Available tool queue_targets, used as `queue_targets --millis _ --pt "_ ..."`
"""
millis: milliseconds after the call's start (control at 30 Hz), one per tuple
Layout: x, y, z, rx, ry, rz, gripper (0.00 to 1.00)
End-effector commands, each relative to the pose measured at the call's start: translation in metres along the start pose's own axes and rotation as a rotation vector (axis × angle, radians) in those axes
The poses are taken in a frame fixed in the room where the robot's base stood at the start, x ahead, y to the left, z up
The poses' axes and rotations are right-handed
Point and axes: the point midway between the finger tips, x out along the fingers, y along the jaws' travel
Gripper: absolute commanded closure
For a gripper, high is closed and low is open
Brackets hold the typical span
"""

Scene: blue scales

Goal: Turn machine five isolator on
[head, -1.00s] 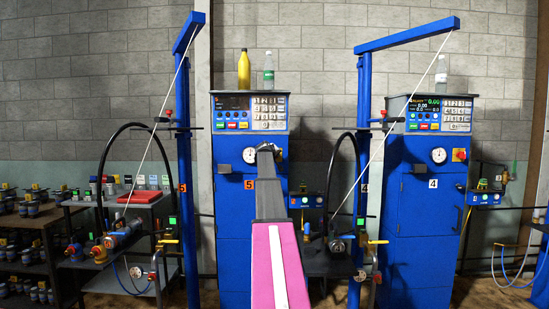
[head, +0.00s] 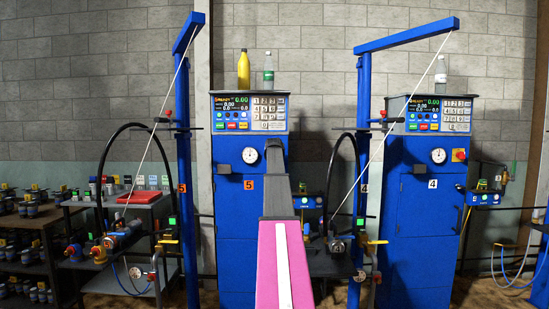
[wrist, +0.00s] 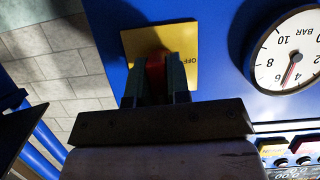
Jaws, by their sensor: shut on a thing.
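Machine five is the blue cabinet (head: 232,215) with a "5" label, left of centre in the head view. Its display (head: 237,104) is lit and shows green and white digits. In the wrist view, its isolator has a yellow plate (wrist: 186,42) with "OFF" lettering on its right part and a red knob (wrist: 155,78) in the middle. My gripper (wrist: 158,82) is shut on the red knob, with one dark finger on each side. The fingers cover much of the knob. In the head view, my arm hides the isolator and the gripper.
A round pressure gauge (wrist: 295,55) is close to the right of the isolator. Bottles, including a yellow one (head: 243,70), stand on top of machine five. A blue post (head: 184,150) with a boom rises at its left. Machine four (head: 415,220) stands to the right, its display lit.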

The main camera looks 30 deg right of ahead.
Motion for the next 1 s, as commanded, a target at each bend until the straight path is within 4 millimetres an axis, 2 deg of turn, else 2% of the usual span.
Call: queue_targets --millis 667,700,767,1000 --pt "-0.0003 -0.0003 0.0008 0.056 0.000 -0.023 1.00" --pt "-0.0003 -0.0003 0.0008 0.056 0.000 -0.023 0.73" --pt "-0.0003 -0.0002 0.0007 0.056 0.000 -0.023 0.57" --pt "-0.0001 0.0001 0.0003 0.054 0.000 -0.022 0.57"
